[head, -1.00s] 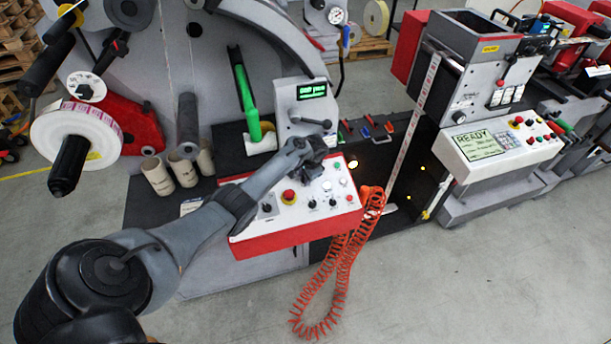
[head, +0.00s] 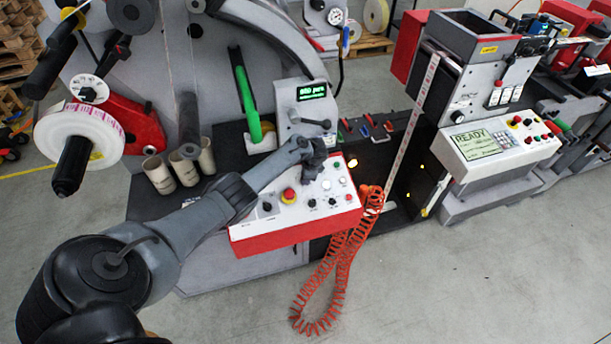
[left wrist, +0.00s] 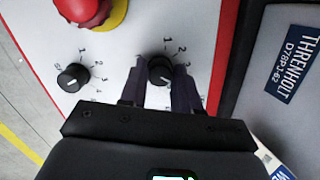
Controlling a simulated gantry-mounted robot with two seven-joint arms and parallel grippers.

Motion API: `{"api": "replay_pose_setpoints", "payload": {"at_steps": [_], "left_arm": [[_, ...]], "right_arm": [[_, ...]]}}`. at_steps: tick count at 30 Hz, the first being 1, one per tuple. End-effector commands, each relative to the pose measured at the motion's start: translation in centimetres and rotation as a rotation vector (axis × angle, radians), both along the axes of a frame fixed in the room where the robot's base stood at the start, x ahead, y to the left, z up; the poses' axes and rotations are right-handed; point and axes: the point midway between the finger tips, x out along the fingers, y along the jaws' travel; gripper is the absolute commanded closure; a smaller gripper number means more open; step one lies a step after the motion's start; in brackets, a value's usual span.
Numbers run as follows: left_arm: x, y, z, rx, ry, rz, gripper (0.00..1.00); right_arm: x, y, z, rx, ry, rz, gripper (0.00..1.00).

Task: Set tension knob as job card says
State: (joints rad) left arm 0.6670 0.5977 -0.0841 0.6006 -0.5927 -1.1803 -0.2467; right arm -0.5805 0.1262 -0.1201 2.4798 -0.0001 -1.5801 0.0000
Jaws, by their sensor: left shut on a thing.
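The white and red control panel (head: 322,198) is in the middle of the head view, with several knobs and buttons. My left gripper (head: 317,166) reaches over its back part from the left. In the left wrist view, the two dark fingers of my left gripper (left wrist: 160,85) are on either side of a black knob (left wrist: 160,68) with a numbered scale, and are shut on it. A second black knob (left wrist: 73,77) with its own scale sits to its left, free. I cannot read which knob is for tension. My right gripper is not in view.
A red emergency button (head: 288,195) stands on the panel near the knobs. A green display (head: 311,91) and a grey lever (head: 312,122) are behind my gripper. A coiled red hose (head: 335,285) hangs at the panel's right front. The floor in front is clear.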

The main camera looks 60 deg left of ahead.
Motion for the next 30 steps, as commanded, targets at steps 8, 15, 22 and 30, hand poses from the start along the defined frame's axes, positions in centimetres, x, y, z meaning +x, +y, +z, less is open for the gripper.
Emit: {"api": "replay_pose_setpoints", "payload": {"at_steps": [8, 15, 22, 30], "left_arm": [[0.0, 0.0, 0.0, -0.001, 0.000, -0.003, 0.99], [0.0, 0.0, 0.0, -0.001, 0.000, -0.002, 0.44], [0.0, 0.0, 0.0, 0.000, 0.001, -0.002, 0.43], [0.0, -0.5, 1.6, -0.001, -0.001, -0.003, 0.43]], "right_arm": [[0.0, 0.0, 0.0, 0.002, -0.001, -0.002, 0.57], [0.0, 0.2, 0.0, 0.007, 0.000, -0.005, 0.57], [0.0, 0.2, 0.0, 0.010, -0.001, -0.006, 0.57], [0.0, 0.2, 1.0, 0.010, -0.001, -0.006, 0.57]]}}
